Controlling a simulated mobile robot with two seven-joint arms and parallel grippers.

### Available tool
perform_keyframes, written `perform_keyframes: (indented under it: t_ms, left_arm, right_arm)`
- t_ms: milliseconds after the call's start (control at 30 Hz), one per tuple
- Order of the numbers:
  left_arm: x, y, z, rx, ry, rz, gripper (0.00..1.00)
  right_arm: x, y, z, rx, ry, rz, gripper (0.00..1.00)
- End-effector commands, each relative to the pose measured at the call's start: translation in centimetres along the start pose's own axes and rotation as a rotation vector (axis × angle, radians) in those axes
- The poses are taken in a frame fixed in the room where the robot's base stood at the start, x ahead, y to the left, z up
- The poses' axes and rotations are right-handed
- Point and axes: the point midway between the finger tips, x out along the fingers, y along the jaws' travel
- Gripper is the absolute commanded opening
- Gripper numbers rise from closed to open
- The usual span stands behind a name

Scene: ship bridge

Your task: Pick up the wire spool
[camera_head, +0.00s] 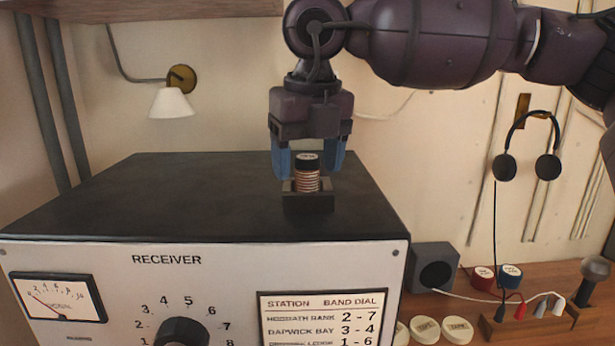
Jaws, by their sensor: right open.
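The wire spool (307,180) stands upright in a small dark holder (307,203) on top of the receiver (190,200). It has a black top with a pale label and copper-coloured windings. Its lower end is hidden by the holder's front wall. My right gripper (308,162) points down over the spool. Its blue fingers are open, one to the left and one to the right of the spool's upper part, with a visible gap on each side. My left gripper is not in view.
The receiver's top is otherwise clear. A wall lamp (171,102) hangs at the back left. Headphones (527,150) hang at the right. A speaker box (434,270), a red spool (484,278), a blue spool (510,276) and plug leads occupy the wooden desk (545,275).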

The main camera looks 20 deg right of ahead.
Motion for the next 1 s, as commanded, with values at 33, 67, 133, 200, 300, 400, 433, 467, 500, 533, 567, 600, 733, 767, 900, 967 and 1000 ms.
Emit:
perform_keyframes:
  t_ms: [33, 67, 133, 200, 300, 400, 433, 467, 500, 533, 567, 600, 733, 767, 900, 967, 1000]
  left_arm:
    - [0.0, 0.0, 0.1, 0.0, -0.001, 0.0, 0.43]
    - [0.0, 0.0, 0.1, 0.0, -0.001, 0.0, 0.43]
    - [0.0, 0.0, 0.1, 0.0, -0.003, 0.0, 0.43]
    - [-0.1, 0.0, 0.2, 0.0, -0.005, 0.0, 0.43]
    - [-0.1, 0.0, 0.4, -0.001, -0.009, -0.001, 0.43]
    - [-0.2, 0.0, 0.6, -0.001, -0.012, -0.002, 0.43]
    - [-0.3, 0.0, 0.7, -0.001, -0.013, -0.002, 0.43]
    - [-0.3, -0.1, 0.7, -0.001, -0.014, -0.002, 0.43]
    - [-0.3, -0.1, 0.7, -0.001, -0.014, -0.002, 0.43]
    - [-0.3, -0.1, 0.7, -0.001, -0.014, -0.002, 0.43]
    - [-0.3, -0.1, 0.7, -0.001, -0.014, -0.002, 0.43]
    - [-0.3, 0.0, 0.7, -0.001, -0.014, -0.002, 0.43]
    - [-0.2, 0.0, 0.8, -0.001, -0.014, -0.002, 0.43]
    - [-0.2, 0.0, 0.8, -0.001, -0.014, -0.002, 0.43]
    - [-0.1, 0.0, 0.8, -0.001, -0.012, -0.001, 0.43]
    - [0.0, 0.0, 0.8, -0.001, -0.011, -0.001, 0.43]
    - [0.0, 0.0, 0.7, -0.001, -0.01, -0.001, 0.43]
  right_arm:
    - [0.0, 0.0, 0.0, 0.0, 0.0, 0.0, 0.65]
    - [0.0, 0.0, 0.0, 0.0, 0.0, 0.0, 0.6]
    - [0.0, 0.0, 0.0, 0.0, 0.0, 0.0, 0.49]
    - [0.0, 0.0, 0.0, 0.0, 0.0, 0.0, 0.39]
    - [0.0, 0.0, 0.0, 0.0, 0.0, 0.0, 0.23]
    - [-0.1, 0.0, 0.0, 0.0, 0.0, 0.0, 0.14]
    - [-0.1, 0.0, 0.0, 0.0, 0.0, 0.0, 0.13]
    - [-0.1, 0.0, 0.0, 0.0, 0.0, 0.0, 0.13]
    - [-0.1, 0.0, 0.0, 0.0, 0.0, 0.0, 0.13]
    - [-0.1, 0.0, 0.0, 0.0, 0.0, 0.0, 0.13]
    - [-0.1, 0.0, 0.0, 0.0, 0.0, 0.0, 0.13]
    - [-0.1, 0.0, 0.0, 0.0, 0.0, 0.0, 0.13]
    - [-1.0, 0.0, 0.2, 0.001, -0.001, 0.0, 0.13]
    - [-1.4, 0.0, 0.3, 0.001, -0.001, 0.001, 0.13]
    - [-3.9, 0.1, 0.6, 0.001, -0.003, 0.002, 0.13]
    - [-5.0, 0.1, 0.8, 0.0, -0.003, 0.002, 0.13]
    - [-5.7, 0.0, 0.9, 0.001, -0.003, 0.001, 0.13]
